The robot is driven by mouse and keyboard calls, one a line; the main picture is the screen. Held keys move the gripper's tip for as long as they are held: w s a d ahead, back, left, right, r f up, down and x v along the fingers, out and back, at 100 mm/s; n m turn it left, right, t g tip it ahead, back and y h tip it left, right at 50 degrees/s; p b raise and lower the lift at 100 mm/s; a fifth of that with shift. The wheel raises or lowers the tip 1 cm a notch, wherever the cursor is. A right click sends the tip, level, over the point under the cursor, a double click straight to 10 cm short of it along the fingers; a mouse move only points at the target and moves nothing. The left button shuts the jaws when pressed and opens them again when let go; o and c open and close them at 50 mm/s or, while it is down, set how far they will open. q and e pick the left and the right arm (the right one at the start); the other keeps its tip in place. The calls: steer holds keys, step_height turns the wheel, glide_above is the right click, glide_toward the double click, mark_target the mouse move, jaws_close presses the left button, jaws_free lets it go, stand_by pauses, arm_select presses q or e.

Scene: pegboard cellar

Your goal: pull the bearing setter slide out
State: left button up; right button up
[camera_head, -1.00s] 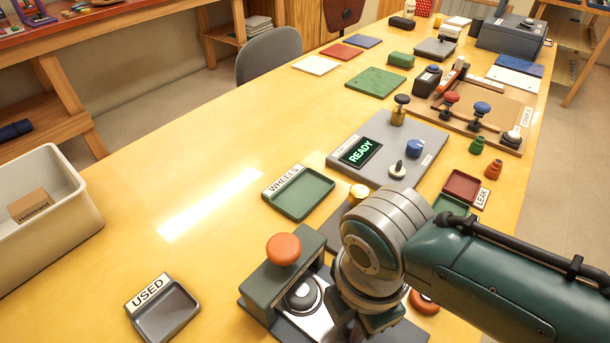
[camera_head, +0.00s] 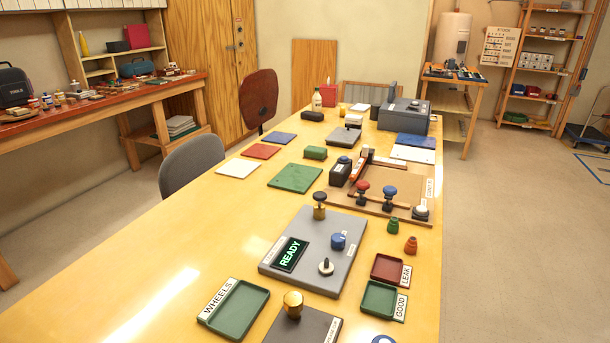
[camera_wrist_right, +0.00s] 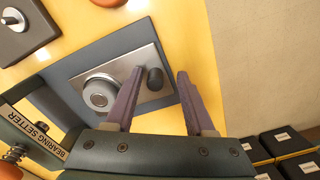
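The bearing setter (camera_wrist_right: 28,138) shows in the right wrist view, its name label readable at the lower left. Its slide (camera_wrist_right: 121,62) is a bright metal plate lying on a dark base. The slide bears a round grey part (camera_wrist_right: 98,93) and a small black knob (camera_wrist_right: 155,78). My right gripper (camera_wrist_right: 160,73) is open, with its two purple fingers apart and the black knob between them in the picture. The knob looks closer to the left finger; I cannot tell whether they touch. In the head view the setter and both my grippers are out of frame.
In the head view, a grey READY unit (camera_head: 335,260), a green WHEELS tray (camera_head: 240,312), a red LEAK tray (camera_head: 387,268) and a green GOOD tray (camera_head: 378,299) stand nearby. The table's left side (camera_head: 150,260) is clear. Dark boxes (camera_wrist_right: 272,145) stand beyond the table edge.

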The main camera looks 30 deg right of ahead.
step_height(320, 180, up, 9)
steer(key=p, duration=0.3)
steer(key=shift+f+p, duration=0.15)
steer(key=shift+p, duration=0.25)
steer(key=shift+r, duration=0.6)
